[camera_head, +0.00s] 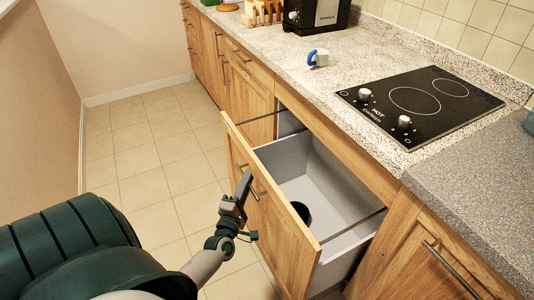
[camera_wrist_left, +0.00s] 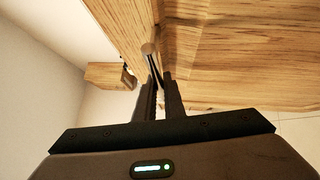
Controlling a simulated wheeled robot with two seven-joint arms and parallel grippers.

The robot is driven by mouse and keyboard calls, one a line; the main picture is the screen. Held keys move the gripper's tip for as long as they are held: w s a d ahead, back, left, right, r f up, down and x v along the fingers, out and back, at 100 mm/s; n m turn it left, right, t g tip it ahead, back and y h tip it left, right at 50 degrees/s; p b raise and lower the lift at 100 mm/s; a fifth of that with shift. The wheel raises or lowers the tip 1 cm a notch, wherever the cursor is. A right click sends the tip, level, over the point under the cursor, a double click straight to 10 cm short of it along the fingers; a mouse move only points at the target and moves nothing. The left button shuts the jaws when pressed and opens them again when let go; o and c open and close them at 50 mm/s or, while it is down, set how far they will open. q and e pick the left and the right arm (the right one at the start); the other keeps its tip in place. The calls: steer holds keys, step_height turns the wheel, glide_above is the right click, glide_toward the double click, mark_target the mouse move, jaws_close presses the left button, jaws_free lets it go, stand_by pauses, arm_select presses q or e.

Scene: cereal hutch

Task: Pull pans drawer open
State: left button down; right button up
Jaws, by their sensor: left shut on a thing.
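The pans drawer (camera_head: 285,235) is below the cooktop and stands well pulled out, with its grey inside in view. A dark round thing (camera_head: 301,213), perhaps a pan, lies partly visible in it. The drawer's metal bar handle (camera_head: 259,191) is on the wooden front and also shows in the left wrist view (camera_wrist_left: 149,50). My left gripper (camera_head: 244,186) is at the front and shut on the handle, with its fingers (camera_wrist_left: 161,85) on both sides of the bar. My right gripper is not in view.
The cooktop (camera_head: 420,103) and a mug with a blue handle (camera_head: 318,58) are on the counter (camera_head: 290,65). A toaster (camera_head: 316,14) stands at the back. The tiled floor (camera_head: 150,150) left of the cabinets is clear, up to a wall (camera_head: 50,100).

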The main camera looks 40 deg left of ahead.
arm_select(q)
steer(key=s+a, duration=0.3)
steer(key=s, duration=0.5)
steer(key=shift+s+a, duration=0.25)
steer(key=shift+s, duration=0.15)
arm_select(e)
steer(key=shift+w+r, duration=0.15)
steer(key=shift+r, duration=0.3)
arm_select(q)
steer(key=c, duration=2.1)
jaws_free()
